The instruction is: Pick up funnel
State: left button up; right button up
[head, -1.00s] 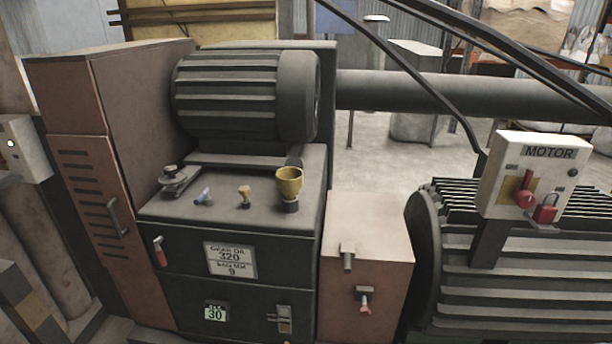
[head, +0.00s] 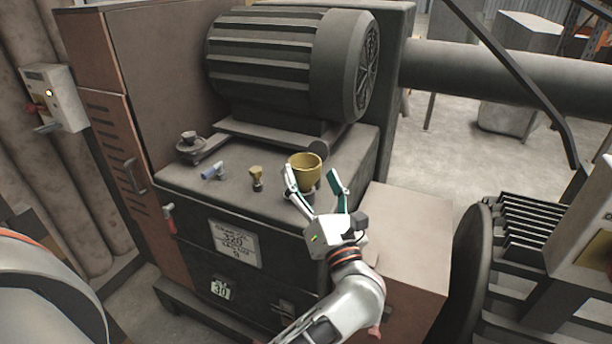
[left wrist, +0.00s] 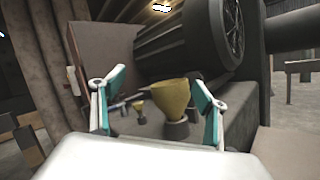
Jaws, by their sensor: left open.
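The yellow funnel (head: 305,166) stands upright in a dark round fitting on top of the machine cabinet, below the large motor. In the left wrist view the funnel (left wrist: 172,98) shows between the two fingers, a little beyond them, nearer the right finger. My left gripper (head: 314,180) is open and empty, its fingers pointing toward the funnel from the front. In the head view the left finger overlaps the funnel's near side; I cannot tell whether it touches. The right gripper is not in view.
The ribbed motor (head: 290,65) stands behind. A brown box (head: 412,225) stands to the right.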

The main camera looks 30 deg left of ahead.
aim_at(304, 166)
pick_arm(q)
jog(key=n, duration=0.1)
jog(key=w+f+n+g, duration=0.1)
jog(key=n, duration=0.1)
jog(key=n+g+h, duration=0.1)
jog(key=shift+w+d+f, duration=0.15)
jog(key=shift+w+f, duration=0.1)
jog(key=shift+f, duration=0.05)
jog(key=shift+w+d+f+n+g+h, duration=0.3)
jog(key=shift+f+n+g+h, duration=0.25)
jog(key=shift+n, duration=0.25)
jog(key=x, duration=0.6)
jog(key=shift+a+p, duration=0.3)
jog(key=shift+a, duration=0.25)
jog(key=shift+w+a+f, duration=0.1)
jog(key=shift+w+a, duration=0.2)
jog(key=shift+a, duration=0.05)
jog(key=c, duration=1.3)
jog(key=shift+c, duration=0.3)
